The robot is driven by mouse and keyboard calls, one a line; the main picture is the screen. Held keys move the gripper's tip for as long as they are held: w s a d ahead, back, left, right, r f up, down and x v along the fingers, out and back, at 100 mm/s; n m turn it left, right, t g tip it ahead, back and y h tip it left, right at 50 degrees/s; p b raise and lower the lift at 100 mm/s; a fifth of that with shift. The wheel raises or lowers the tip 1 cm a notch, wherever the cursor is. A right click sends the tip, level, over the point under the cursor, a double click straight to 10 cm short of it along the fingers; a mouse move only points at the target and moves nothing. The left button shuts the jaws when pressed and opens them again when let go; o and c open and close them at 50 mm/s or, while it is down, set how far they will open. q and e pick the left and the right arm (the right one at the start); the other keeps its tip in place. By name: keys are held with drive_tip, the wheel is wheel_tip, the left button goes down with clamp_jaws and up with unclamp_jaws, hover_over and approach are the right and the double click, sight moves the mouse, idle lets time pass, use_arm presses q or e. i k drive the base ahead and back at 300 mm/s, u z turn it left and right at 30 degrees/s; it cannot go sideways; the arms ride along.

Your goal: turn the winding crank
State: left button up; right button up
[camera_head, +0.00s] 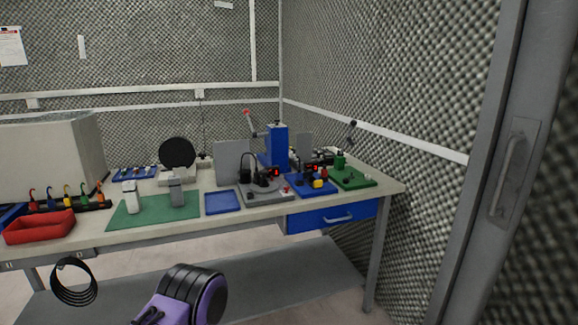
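I cannot tell for sure which part is the winding crank. Small fixtures stand at the right end of the workbench (92,233). A blue upright block (277,147) has a thin lever with a red tip (248,114) at its upper left. In front of it is a grey base with black parts (265,191). A blue base (300,185) with a yellow part and a green base with a green block (350,178) sit to its right. A thin arm with a dark knob (351,125) rises behind these. Neither gripper's fingertips are in view.
A green mat (150,218), a blue tray (223,202), a red bin (40,228) and a round black disc (177,152) are on the bench. A blue drawer (332,216) is closed under its right end. Foam walls close in behind and right.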

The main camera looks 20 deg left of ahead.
sight(265, 185)
drive_tip(key=z, duration=0.1)
drive_tip(key=i, duration=1.1)
drive_tip(key=u, duration=0.3)
